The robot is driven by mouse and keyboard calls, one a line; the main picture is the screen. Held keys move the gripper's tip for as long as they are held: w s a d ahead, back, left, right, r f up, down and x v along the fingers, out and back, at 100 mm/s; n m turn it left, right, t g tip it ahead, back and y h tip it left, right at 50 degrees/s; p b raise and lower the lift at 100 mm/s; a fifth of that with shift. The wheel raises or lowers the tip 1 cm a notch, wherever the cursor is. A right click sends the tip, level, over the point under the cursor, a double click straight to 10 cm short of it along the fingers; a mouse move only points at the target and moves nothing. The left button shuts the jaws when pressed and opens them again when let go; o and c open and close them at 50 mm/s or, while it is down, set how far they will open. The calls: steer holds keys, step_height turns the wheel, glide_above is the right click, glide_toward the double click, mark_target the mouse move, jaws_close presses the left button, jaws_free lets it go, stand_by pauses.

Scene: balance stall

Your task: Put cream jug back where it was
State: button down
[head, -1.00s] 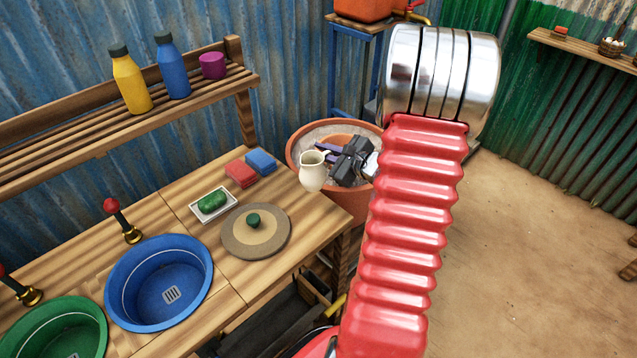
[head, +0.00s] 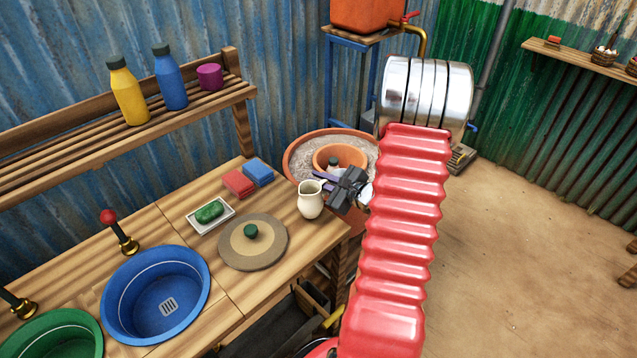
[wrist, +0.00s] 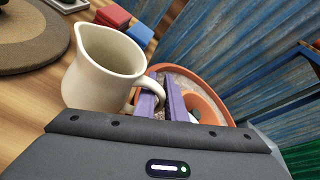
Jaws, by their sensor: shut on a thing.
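The cream jug (head: 310,200) is at the right end of the wooden counter (head: 190,190), upright, near the edge by the terracotta pot. Whether its base touches the wood or hangs just above it is hard to tell. My gripper (head: 325,183) comes in from the right, with purple fingers shut on the jug's handle. In the wrist view the jug (wrist: 107,70) is at the left, its mouth open and empty as far as I see, and the fingers (wrist: 160,98) meet at its handle.
A round board with a green knob (head: 251,231) lies left of the jug. Red (head: 238,183) and blue (head: 259,172) sponges and a soap dish (head: 211,215) are behind. A terracotta pot (head: 300,147) holding a smaller pot (head: 341,153) stands beyond the counter's end.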

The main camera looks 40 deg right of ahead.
steer(key=shift+f, duration=0.65)
steer(key=c, duration=1.8)
jaws_free()
steer(key=shift+f, duration=0.1)
steer(key=shift+s+r, duration=0.2)
steer(key=shift+s, duration=0.05)
steer(key=v, duration=1.1)
steer(key=shift+s, duration=0.2)
